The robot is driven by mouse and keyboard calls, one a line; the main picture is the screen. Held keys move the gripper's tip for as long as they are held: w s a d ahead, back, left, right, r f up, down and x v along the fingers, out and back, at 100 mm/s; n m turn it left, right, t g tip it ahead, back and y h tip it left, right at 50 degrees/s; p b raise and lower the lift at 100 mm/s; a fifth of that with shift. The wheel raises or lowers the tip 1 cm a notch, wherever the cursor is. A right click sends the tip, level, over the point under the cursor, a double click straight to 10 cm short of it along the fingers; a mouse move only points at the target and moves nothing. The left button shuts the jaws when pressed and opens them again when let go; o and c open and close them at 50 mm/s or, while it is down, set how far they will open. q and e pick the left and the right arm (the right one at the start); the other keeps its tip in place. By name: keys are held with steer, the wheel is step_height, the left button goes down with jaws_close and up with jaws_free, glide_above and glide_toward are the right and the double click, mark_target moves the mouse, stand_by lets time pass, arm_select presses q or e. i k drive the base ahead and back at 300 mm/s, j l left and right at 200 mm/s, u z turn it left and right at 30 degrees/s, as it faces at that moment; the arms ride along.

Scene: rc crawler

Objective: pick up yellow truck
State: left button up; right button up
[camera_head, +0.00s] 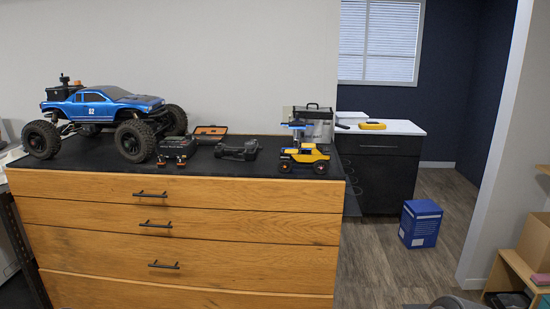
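The small yellow truck (305,157) stands upright on its black wheels on the dark top of the wooden drawer cabinet (240,193), near the right end and close to the front edge. Its yellow side faces me, and a darker part shows at its left end. A stand with a blue top (297,126) rises just behind it and is partly hidden by it. Neither of my grippers can be seen in this view.
A large blue monster truck (95,106) fills the cabinet's left end. Black battery-like items (178,147) and a dark device (237,150) lie between the trucks. A silver case (318,122) stands behind the yellow truck. A blue box (420,224) stands on the floor at right.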

mark_target(300, 157)
steer(key=i+l+u, duration=0.1)
steer(key=u, duration=0.4)
steer(key=l+u, duration=0.3)
steer(key=u, duration=0.15)
steer(key=l+u, duration=0.25)
steer(key=u, duration=0.25)
steer(key=l+u, duration=0.25)
steer(key=u, duration=0.2)
steer(key=l+u, duration=0.25)
steer(key=u, duration=0.25)
steer(key=k+l+u, duration=0.5)
steer(key=k+l, duration=0.35)
steer(key=l, duration=0.55)
steer(key=k+l+u, duration=0.5)
steer(key=k+l, duration=1.05)
